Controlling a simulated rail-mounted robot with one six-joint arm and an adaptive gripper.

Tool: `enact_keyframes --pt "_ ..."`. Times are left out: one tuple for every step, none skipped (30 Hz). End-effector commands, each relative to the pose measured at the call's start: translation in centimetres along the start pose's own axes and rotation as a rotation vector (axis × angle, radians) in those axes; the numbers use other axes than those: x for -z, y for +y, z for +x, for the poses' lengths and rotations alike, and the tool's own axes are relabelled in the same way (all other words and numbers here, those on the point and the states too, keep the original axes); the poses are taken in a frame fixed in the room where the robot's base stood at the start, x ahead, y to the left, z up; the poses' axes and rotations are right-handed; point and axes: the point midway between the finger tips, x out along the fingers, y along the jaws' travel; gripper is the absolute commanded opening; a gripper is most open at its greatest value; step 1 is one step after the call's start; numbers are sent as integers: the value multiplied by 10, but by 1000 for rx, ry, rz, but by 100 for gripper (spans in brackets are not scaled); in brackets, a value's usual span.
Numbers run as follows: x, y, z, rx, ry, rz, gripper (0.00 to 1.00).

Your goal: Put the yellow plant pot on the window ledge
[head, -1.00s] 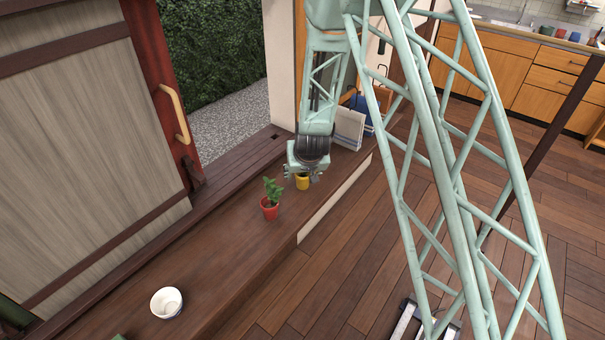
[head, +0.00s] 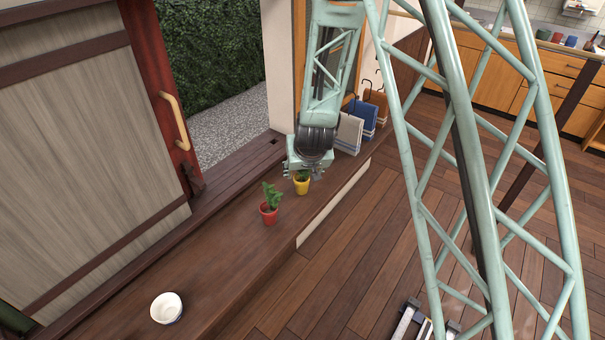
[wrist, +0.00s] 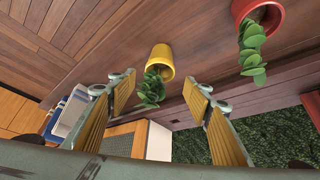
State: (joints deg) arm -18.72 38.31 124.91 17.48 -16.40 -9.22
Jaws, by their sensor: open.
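The yellow plant pot (head: 301,187) stands upright with a green plant on the raised wooden ledge (head: 215,262), just right of a red pot. My gripper (head: 303,174) is above and slightly behind it in the head view, partly covering its plant. In the wrist view, the yellow pot (wrist: 160,60) lies ahead of the open fingers of my gripper (wrist: 160,95), with its leaves between the fingertips' lines. The fingers do not appear to touch the pot.
The red plant pot (head: 269,214) is close to the left of the yellow one. A white bowl (head: 166,308) is at the ledge's near end. Several bags, one blue (head: 364,117), stand beyond my gripper. A sliding door (head: 85,150) borders the ledge.

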Motion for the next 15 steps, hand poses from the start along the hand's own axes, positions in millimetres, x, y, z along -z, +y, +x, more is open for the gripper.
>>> enact_keyframes --pt "0 0 -6 0 0 -1 46" --pt "0 0 -9 0 -1 -1 46" --pt "0 0 -13 0 -1 -1 46" --pt "0 0 -16 0 0 -1 46" --pt "0 0 -19 0 0 0 46" --pt "0 0 -22 0 0 0 46" --pt "0 0 -24 0 0 0 46" --pt "0 0 -26 0 -1 1 46" --pt "0 0 -29 0 -1 1 46" --pt "0 0 -30 0 -1 1 46" --pt "0 0 -32 0 -1 1 46" --pt "0 0 -34 0 -1 1 46" --pt "0 0 -35 0 -1 1 46" --pt "0 0 -36 0 -1 1 46" --pt "-1 0 -37 0 -1 0 46"
